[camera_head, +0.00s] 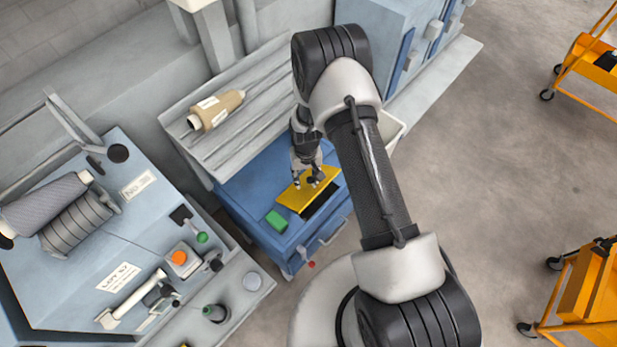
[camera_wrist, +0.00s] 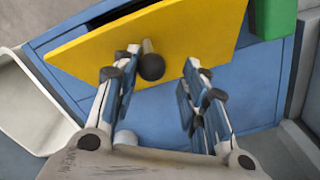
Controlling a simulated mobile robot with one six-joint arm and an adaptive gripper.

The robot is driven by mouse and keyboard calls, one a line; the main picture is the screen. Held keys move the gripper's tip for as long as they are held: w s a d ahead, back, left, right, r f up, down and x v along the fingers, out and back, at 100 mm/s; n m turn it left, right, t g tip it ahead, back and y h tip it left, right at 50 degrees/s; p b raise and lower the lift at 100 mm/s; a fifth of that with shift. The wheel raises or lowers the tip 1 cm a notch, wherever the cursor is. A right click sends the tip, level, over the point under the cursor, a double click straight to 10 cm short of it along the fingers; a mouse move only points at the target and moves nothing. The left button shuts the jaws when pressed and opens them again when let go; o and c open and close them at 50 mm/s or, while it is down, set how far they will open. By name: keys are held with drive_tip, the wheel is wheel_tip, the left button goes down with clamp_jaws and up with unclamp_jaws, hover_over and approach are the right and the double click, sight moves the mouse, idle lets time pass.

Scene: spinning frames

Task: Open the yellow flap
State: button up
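The yellow flap (camera_head: 293,199) is on the top of the blue cabinet (camera_head: 255,180) in the head view. It also fills the upper part of the wrist view (camera_wrist: 200,30). A dark opening shows along one edge of the flap, so it looks at least partly raised. A dark round knob (camera_wrist: 150,66) on a short stem stands out from the flap. My gripper (camera_wrist: 154,78) is open, its two fingers apart with the knob between or just beyond the tips, nearer the left finger. In the head view my gripper (camera_head: 309,182) is over the flap, and the knob's contact is unclear.
A green block (camera_head: 277,221) sits beside the flap on the cabinet. A slatted grey shelf with a tan spool (camera_head: 216,110) adjoins the cabinet. A control bench (camera_head: 90,250) stands left. Orange carts (camera_head: 585,285) stand right, with clear floor between.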

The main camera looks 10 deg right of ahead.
sight(307, 185)
drive_tip(key=shift+o, duration=0.3)
drive_tip(key=shift+d+r, duration=0.1)
drive_tip(key=shift+d, duration=0.05)
wheel_tip(307, 185, up, 12)
drive_tip(key=shift+s, duration=0.1)
drive_tip(key=shift+c, duration=0.2)
